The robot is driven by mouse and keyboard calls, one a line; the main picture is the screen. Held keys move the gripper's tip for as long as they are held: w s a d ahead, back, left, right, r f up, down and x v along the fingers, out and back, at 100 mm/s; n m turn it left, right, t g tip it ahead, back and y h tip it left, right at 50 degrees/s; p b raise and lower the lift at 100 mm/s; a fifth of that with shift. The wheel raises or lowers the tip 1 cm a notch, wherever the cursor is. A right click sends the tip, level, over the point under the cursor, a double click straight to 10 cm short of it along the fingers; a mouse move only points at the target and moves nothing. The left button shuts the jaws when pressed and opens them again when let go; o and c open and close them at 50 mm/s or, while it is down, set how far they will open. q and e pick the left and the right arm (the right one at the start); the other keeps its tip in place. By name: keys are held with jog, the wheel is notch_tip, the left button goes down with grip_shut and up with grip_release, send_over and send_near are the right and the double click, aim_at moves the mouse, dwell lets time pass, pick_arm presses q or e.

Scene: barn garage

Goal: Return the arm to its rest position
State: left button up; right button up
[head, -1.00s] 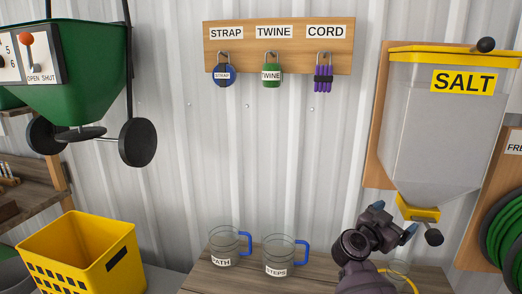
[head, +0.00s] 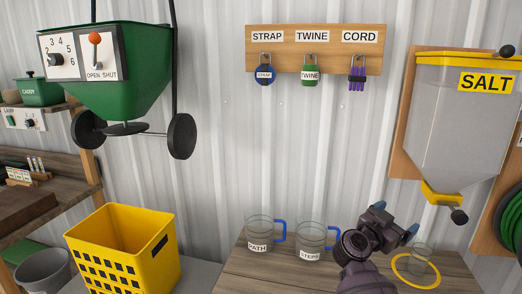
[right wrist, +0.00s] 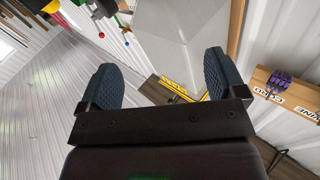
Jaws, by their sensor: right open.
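My right gripper (head: 395,219) is raised over the right part of the wooden bench (head: 262,277) in the head view. Its blue-grey fingers are spread apart. In the right wrist view the gripper (right wrist: 160,82) is open with nothing between the fingers. Part of the salt dispenser and the hook board show behind it there, at a tilt. My left gripper is not in view.
Two clear jugs, PATH (head: 258,232) and STEPS (head: 310,238), stand left of the gripper. A clear cup (head: 421,257) stands by a yellow ring (head: 414,286) to its right. The salt dispenser (head: 455,130) hangs above. A yellow crate (head: 120,250) stands left.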

jog(key=s+a+n+t+y, duration=0.7)
jog(key=a+n+t+y, duration=0.1)
jog(key=n+t+y, duration=0.6)
jog(key=s+a+f+n+g+y, duration=0.5)
jog(key=s+f+g+y, duration=0.25)
jog(key=s+f, duration=0.25)
jog(key=s+d+f+m+g+h, duration=0.2)
jog(key=s+f+g, duration=0.15)
jog(key=s, duration=0.45)
jog(key=s+d+f+m+g+h, duration=0.1)
jog(key=s+d+f+g+h, duration=0.15)
jog(key=s+g, duration=0.4)
jog(key=s+d+f+m+g+h, duration=0.2)
jog(key=s+f+g, duration=0.15)
jog(key=s, duration=0.55)
pick_arm(q)
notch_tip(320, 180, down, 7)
jog(key=b, duration=0.7)
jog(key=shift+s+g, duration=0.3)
pick_arm(e)
jog(key=w+f+t, duration=0.3)
jog(key=f+t, duration=0.1)
jog(key=f, duration=0.4)
jog(key=w+f+t+y, duration=0.1)
jog(key=w+f+t, duration=0.3)
jog(key=f, duration=0.5)
jog(key=shift+f+n, duration=0.15)
jog(key=shift+n, duration=0.25)
